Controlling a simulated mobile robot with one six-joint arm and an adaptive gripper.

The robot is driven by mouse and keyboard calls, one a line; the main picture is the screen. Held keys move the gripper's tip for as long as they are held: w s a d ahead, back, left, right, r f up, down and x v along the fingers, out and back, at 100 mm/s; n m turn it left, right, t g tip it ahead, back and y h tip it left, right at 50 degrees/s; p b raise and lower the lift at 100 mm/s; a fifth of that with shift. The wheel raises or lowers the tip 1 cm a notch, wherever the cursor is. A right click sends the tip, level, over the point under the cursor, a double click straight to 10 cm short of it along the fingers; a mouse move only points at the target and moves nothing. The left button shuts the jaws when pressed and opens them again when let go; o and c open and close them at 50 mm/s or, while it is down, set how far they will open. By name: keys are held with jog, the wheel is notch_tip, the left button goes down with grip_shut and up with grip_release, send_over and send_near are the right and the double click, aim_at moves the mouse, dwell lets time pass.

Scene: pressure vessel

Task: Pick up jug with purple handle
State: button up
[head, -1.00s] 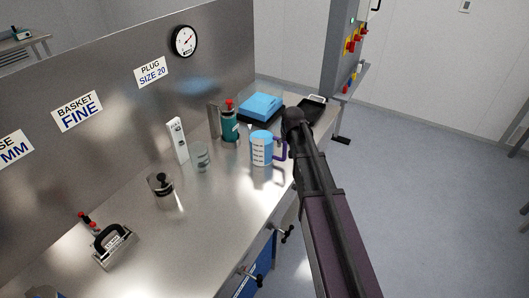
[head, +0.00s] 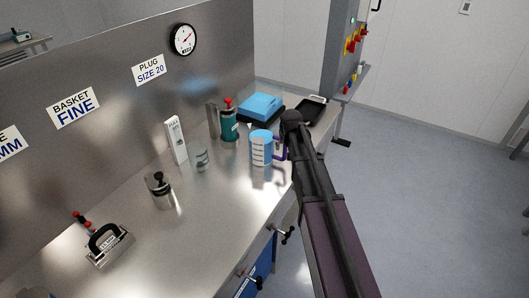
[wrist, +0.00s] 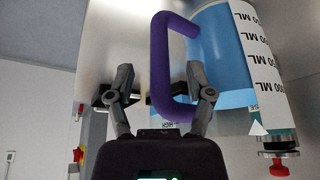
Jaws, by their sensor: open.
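The jug (head: 261,149) stands on the steel bench. It has a blue body with a white measuring scale and a purple handle (head: 281,147) on its right side. In the wrist view the purple handle (wrist: 159,62) shows large, and the jug body (wrist: 222,50) is to its right. My gripper (wrist: 159,92) is open, with one finger on each side of the lower handle in that view. I cannot tell whether either finger touches it. In the head view my arm hides my fingertips and part of the handle's right side.
A green bottle with a red top (head: 229,122) stands behind the jug. A blue box (head: 261,106) and a black tray (head: 309,111) are farther back. A clear beaker (head: 200,157) and a white upright device (head: 176,141) stand to the left.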

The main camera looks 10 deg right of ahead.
jog(key=shift+b+x, duration=0.6)
jog(key=shift+x, duration=0.35)
grip_shut()
